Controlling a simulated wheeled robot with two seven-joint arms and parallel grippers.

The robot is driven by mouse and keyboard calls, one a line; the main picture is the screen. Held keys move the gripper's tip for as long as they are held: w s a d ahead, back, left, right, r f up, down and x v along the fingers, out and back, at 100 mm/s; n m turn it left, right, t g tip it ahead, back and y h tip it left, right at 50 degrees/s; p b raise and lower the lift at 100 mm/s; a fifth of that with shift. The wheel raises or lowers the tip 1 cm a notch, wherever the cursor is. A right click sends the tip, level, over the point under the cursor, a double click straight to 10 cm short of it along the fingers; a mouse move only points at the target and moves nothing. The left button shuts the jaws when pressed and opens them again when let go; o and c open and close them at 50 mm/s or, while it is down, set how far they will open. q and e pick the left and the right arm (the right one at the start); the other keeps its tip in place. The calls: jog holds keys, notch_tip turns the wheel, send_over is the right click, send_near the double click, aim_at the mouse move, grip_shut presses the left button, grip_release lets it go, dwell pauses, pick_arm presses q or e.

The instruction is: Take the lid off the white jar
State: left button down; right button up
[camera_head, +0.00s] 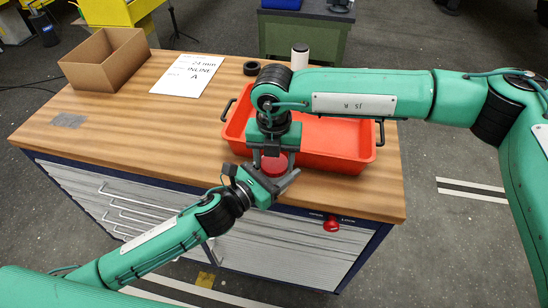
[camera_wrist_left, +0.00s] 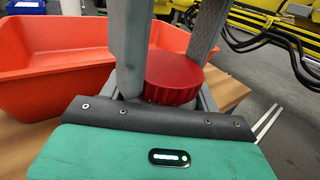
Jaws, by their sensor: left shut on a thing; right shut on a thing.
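The red lid (camera_head: 274,165) is at the front edge of the red tray, between my two grippers; it also shows in the left wrist view (camera_wrist_left: 173,78). The white jar's body is hidden below the lid, behind the gripper parts. My left gripper (camera_head: 284,184) comes in low from the front left and is shut around the jar under the lid. My right gripper (camera_head: 272,158) points straight down from above and is shut on the lid, its grey fingers on either side of it.
The red tray (camera_head: 338,150) lies behind the grippers on the wooden bench (camera_head: 130,140). A cardboard box (camera_head: 105,62), a paper sheet (camera_head: 187,74), a black ring (camera_head: 251,68) and a white cylinder (camera_head: 300,60) stand farther back. The bench's left front is mostly clear.

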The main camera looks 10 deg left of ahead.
jog(key=o, duration=1.1)
jog(key=shift+r, duration=2.3)
jog(key=shift+c, duration=0.3)
jog(key=m, duration=0.1)
jog(key=r+m, duration=0.1)
jog(key=m, duration=0.3)
jog(key=shift+a+r, duration=0.1)
jog(key=shift+r, duration=0.25)
jog(key=m, duration=0.1)
jog(key=r+m, duration=0.1)
jog(key=m, duration=0.3)
jog(key=shift+w+r, duration=0.1)
jog(key=shift+r, duration=0.15)
jog(key=shift+f, duration=3.95)
